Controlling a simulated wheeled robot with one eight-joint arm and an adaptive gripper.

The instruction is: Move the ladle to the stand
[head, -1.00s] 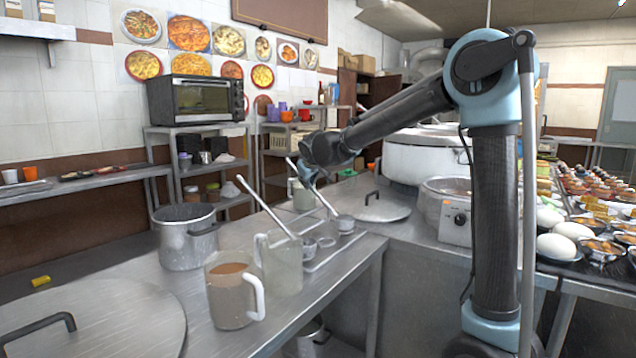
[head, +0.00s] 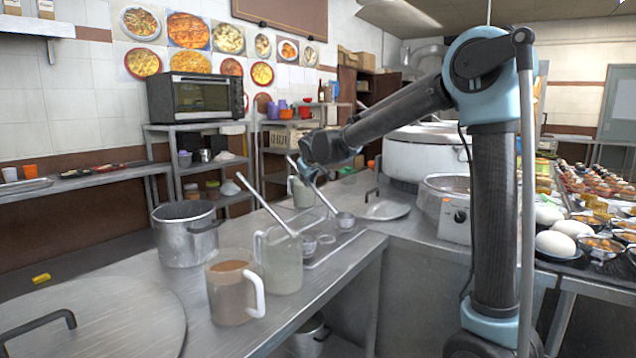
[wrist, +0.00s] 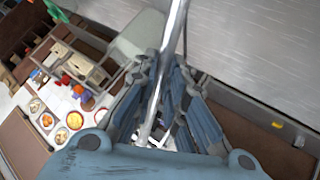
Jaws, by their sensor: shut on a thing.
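My gripper (head: 312,178) is shut on the handle of a metal ladle (head: 345,220), whose bowl hangs low at the right, just over or on the stand; I cannot tell if they touch. The handle slants down to the right. In the wrist view the ladle's shaft (wrist: 174,40) runs between the fingers of my gripper (wrist: 168,75). The stand (head: 345,243) is a low metal rack on the counter, partly hidden by a clear jug.
The clear jug (head: 283,268) and a jug of brown liquid (head: 230,292) stand in front of the stand. A steel pot (head: 185,240) is at the left. A flat lid (head: 385,210) lies behind at the right, near a cooker (head: 447,212). The counter's front edge is close.

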